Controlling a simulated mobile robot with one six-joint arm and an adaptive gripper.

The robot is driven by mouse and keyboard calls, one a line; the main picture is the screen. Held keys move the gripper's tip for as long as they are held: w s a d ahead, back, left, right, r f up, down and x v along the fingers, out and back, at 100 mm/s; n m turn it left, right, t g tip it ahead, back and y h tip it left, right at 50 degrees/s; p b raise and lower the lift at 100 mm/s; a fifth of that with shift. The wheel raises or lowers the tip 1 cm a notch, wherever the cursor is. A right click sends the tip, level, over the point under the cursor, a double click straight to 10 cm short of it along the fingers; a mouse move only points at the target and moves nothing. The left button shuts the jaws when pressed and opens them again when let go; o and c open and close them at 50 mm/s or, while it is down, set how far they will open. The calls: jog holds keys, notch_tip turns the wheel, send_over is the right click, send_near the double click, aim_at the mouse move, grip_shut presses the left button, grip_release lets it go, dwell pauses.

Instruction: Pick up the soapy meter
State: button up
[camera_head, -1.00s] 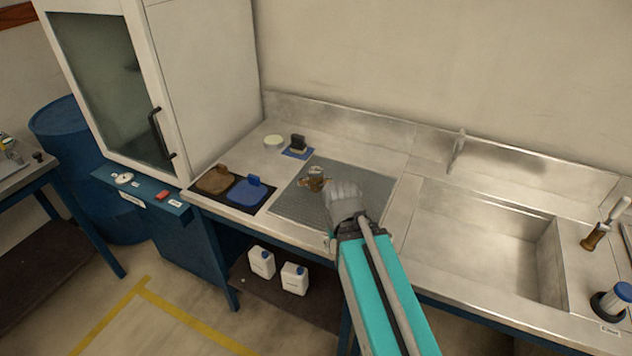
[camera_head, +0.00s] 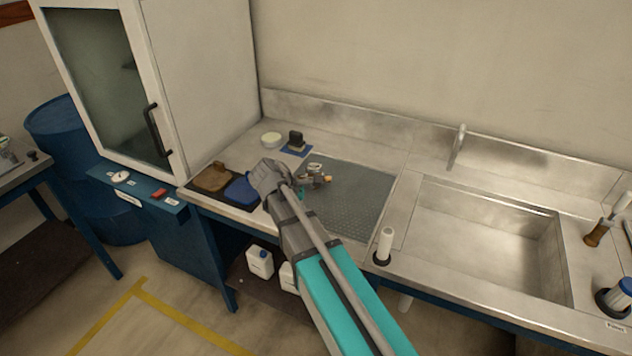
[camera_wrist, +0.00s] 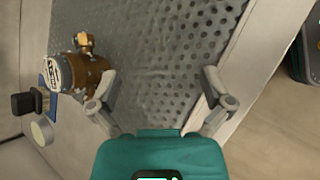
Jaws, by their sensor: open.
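The meter (camera_head: 317,176), a small brass body with a pale round face, lies on the perforated grey mat near its back left part. In the wrist view the meter (camera_wrist: 90,73) is at the upper left, beside my left finger and outside the gap between the fingers. I cannot make out suds on it. My gripper (camera_wrist: 160,78) is open, with only bare mat showing between its fingers. In the head view my gripper (camera_head: 273,176) is at the mat's left side, left of and nearer than the meter.
A brown pad (camera_head: 212,178) and a blue pad (camera_head: 241,191) lie left of my gripper. A black block (camera_head: 296,140) and a pale round dish (camera_head: 271,139) stand behind. A white cylinder (camera_head: 386,243) stands at the front edge, left of the sink (camera_head: 480,240). The mat's right part is clear.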

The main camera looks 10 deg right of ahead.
aim_at(308, 170)
jog(key=w+a+r+n+t+h+b, duration=0.1)
jog(key=w+a+r+n+t+h, duration=0.2)
jog(key=w+a+n, duration=0.5)
notch_tip(308, 170, up, 2)
jog(key=shift+r+n+h, duration=0.1)
jog(key=shift+n+h, duration=0.2)
jog(key=shift+h, duration=0.3)
jog(key=shift+w, duration=0.1)
jog(key=shift+b+x, duration=1.75)
jog(key=shift+x, duration=2.45)
jog(key=shift+w, duration=0.1)
jog(key=shift+f+b+x, duration=0.2)
jog(key=shift+b+x, duration=0.85)
jog(key=shift+x, duration=1.55)
jog(key=shift+w+a, duration=0.1)
